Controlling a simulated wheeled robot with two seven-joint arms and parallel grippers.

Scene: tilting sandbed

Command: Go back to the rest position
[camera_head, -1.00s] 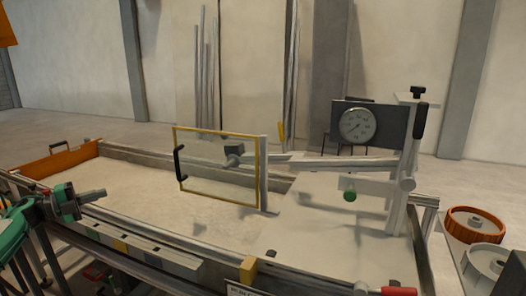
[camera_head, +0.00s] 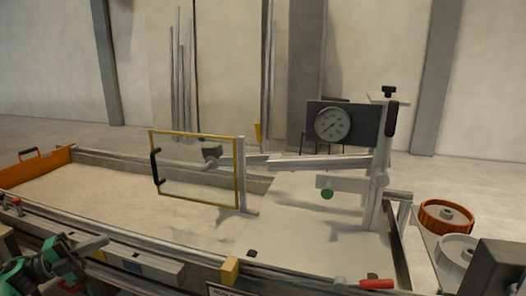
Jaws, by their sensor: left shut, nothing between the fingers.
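My left gripper (camera_head: 92,245) shows at the lower left, in front of the sandbed's front rail. It is shut and holds nothing. Its green and dark wrist comes in from the lower left corner. The sandbed (camera_head: 100,190) stretches across the view with pale sand in it. A yellow-framed clear panel (camera_head: 196,194) with a black handle stands upright across it. My right gripper is not in view.
A dial gauge (camera_head: 332,124) on a dark plate stands at the right on a metal post. A red-handled lever (camera_head: 376,284) lies at the front edge. An orange end board (camera_head: 36,166) closes the left end.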

